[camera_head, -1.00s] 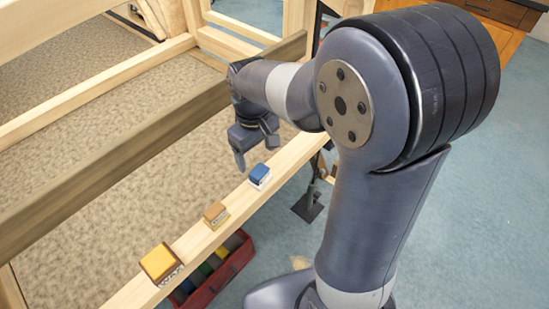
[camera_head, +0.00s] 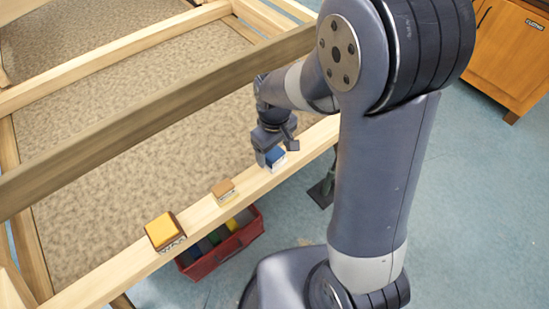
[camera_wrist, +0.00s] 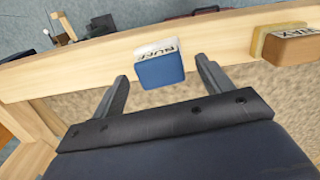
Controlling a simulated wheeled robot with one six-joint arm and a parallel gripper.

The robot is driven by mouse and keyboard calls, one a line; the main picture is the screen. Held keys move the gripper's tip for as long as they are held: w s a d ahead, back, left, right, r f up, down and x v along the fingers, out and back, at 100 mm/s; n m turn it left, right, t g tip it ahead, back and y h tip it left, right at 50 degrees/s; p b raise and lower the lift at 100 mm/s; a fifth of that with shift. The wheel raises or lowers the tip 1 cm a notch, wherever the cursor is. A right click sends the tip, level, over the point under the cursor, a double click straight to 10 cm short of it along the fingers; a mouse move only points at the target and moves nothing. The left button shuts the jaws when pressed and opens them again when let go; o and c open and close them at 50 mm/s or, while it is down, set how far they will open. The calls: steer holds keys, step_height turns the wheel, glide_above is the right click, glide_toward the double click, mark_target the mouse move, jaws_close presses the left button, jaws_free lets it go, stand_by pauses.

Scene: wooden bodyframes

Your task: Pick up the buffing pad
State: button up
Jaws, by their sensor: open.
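The buffing pad (camera_head: 277,158) is a small blue block with a white labelled side, resting on the pale wooden beam (camera_head: 305,146). In the wrist view the pad (camera_wrist: 161,71) shows its blue face, and its white side reads BUFF. My gripper (camera_head: 268,158) is at the pad and partly covers it in the head view. In the wrist view my gripper (camera_wrist: 163,72) is open, with one finger on each side of the pad and visible gaps between. The pad is not held.
A small tan-brown block (camera_head: 223,191) and a larger yellow-topped block (camera_head: 163,230) sit along the same beam to the left. A red bin (camera_head: 212,257) with several coloured items stands on the floor below. A darker beam (camera_head: 130,123) runs behind.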

step_height(320, 180, down, 2)
steer(key=shift+f, duration=0.1)
steer(key=c, duration=1.1)
